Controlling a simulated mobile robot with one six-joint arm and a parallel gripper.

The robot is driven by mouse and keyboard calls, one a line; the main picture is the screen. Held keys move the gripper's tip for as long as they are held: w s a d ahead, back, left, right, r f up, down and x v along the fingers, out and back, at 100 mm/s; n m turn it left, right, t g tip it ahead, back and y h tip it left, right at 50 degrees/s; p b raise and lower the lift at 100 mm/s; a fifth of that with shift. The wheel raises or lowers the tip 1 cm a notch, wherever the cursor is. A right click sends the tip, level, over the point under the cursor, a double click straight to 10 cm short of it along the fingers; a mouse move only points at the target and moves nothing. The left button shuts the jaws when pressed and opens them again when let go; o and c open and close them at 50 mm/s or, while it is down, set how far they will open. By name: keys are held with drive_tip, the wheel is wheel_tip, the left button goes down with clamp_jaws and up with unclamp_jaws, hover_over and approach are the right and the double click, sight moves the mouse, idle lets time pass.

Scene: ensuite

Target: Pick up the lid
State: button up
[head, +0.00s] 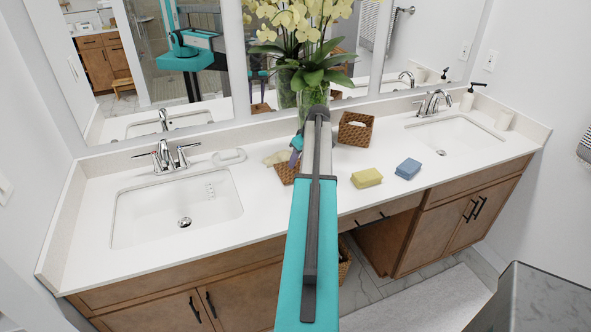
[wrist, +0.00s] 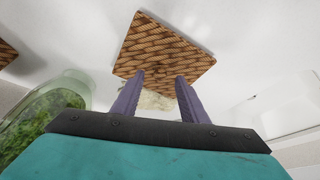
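No thing in view is plainly recognisable as a lid. The closest in look is a pale, see-through flat piece (head: 229,157) on the counter right of the left faucet; a whitish see-through shape (wrist: 288,112) at the right of the wrist view may be the same piece. My gripper (head: 296,148) is over the counter by the vase, partly hidden by my arm. In the wrist view its two purple fingers (wrist: 160,76) are apart and nothing is seen held. Beyond them are a wicker basket (wrist: 165,45) and a beige lump, partly hidden.
A glass vase of orchids (head: 313,95) stands close to my gripper; it also shows in the wrist view (wrist: 50,120). Another wicker basket (head: 355,129), a yellow sponge (head: 367,178) and a blue sponge (head: 408,168) lie to the right. Sinks and faucets flank both sides; mirrors stand behind.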

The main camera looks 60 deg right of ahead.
drive_tip(key=shift+x, duration=1.15)
clamp_jaws()
drive_tip(key=shift+r, duration=0.2)
drive_tip(key=shift+r+b, duration=0.7)
drive_tip(key=shift+r, duration=0.45)
drive_tip(key=s+r+b, duration=0.2)
drive_tip(key=s+b, duration=0.3)
drive_tip(key=s, duration=1.1)
drive_tip(key=shift+d+r, duration=0.2)
drive_tip(key=shift+d, duration=0.1)
